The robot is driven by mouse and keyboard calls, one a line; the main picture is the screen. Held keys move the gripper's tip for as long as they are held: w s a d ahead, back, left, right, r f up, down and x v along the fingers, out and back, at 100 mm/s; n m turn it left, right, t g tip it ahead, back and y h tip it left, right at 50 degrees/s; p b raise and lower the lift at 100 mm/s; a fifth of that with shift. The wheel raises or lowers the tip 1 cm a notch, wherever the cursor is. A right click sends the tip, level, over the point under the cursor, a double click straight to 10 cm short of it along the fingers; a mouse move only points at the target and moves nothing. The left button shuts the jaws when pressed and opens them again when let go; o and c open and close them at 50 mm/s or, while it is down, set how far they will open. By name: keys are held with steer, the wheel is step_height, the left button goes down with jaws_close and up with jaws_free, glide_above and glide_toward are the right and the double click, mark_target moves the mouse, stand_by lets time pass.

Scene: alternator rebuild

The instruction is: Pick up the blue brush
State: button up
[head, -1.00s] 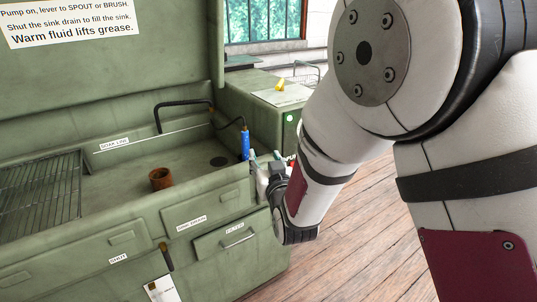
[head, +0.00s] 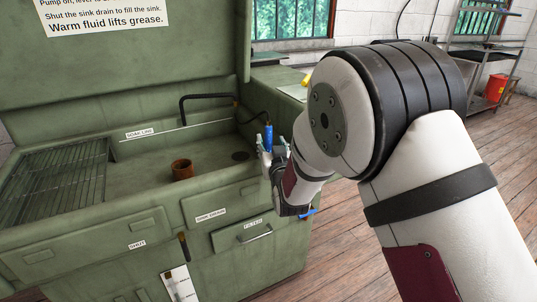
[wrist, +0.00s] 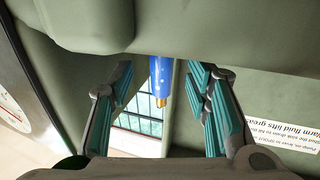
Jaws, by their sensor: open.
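The blue brush (head: 268,138) stands upright at the right end of the green parts washer's sink, with a dark hose running to its top. My gripper (head: 269,158) is at the sink's right front corner, close by the brush in the head view. In the wrist view the brush (wrist: 160,82) hangs between the spread teal fingers of my gripper (wrist: 168,100), with clear gaps on both sides. The jaws are open and hold nothing. The brush's far end is hidden behind a green edge in the wrist view.
The green washer (head: 150,215) has a wire rack (head: 60,185) at left and a rusty brown cup (head: 182,169) in its basin. A black spout (head: 205,97) bends over the back. The raised lid (head: 130,70) stands behind. Wooden floor (head: 340,255) lies open at right.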

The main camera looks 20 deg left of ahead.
mark_target(269, 139)
steer(key=x, duration=0.4)
steer(key=shift+a+f, duration=0.1)
jaws_close()
